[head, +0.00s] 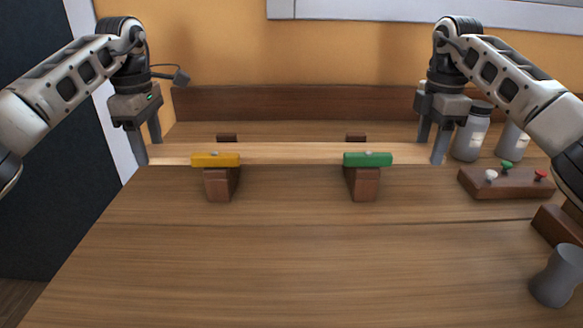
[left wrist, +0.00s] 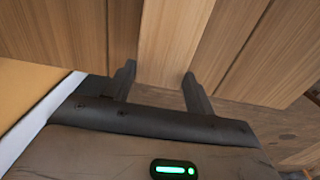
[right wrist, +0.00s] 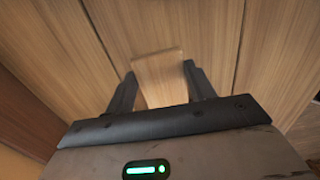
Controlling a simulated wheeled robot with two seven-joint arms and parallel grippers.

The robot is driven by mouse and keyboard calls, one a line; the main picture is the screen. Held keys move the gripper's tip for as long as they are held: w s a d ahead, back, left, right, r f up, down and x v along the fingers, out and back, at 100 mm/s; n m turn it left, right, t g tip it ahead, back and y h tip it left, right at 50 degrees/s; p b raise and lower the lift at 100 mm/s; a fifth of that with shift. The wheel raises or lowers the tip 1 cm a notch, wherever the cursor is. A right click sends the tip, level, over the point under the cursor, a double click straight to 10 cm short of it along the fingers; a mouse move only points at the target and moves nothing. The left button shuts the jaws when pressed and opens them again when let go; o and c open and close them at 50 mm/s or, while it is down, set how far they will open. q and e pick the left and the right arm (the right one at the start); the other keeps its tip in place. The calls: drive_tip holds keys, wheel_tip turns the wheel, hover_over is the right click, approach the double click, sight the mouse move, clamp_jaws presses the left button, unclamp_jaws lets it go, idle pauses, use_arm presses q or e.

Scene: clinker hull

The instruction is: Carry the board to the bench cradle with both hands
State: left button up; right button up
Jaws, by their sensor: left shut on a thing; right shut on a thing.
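The board (head: 290,153), a long pale plank, lies level across the bench cradle's two dark wooden supports, the left one (head: 219,188) and the right one (head: 363,188). Whether it rests on them or hovers just above, I cannot tell. A yellow bar (head: 215,160) and a green bar (head: 367,159) show at the board's front edge over the supports. My left gripper (head: 148,160) is shut on the board's left end; the board (left wrist: 173,45) runs between its fingers in the left wrist view. My right gripper (head: 432,160) is shut on the right end, also seen in the right wrist view (right wrist: 162,85).
On the right of the bench (head: 250,270) stand grey jars (head: 471,135), a wooden block with coloured knobs (head: 505,184) and a grey cup (head: 556,277). A low wooden backboard (head: 290,103) runs behind. The front of the bench is clear.

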use_arm(q)
drive_tip(key=o, duration=1.2)
drive_tip(key=shift+f, duration=0.15)
drive_tip(key=shift+c, duration=0.2)
use_arm(e)
drive_tip(key=o, duration=1.2)
drive_tip(key=shift+f, duration=0.15)
drive_tip(key=shift+c, duration=0.2)
use_arm(q)
wheel_tip(320, 180, up, 8)
drive_tip(key=shift+f, duration=0.25)
use_arm(e)
wheel_tip(320, 180, up, 8)
drive_tip(key=shift+f, duration=0.2)
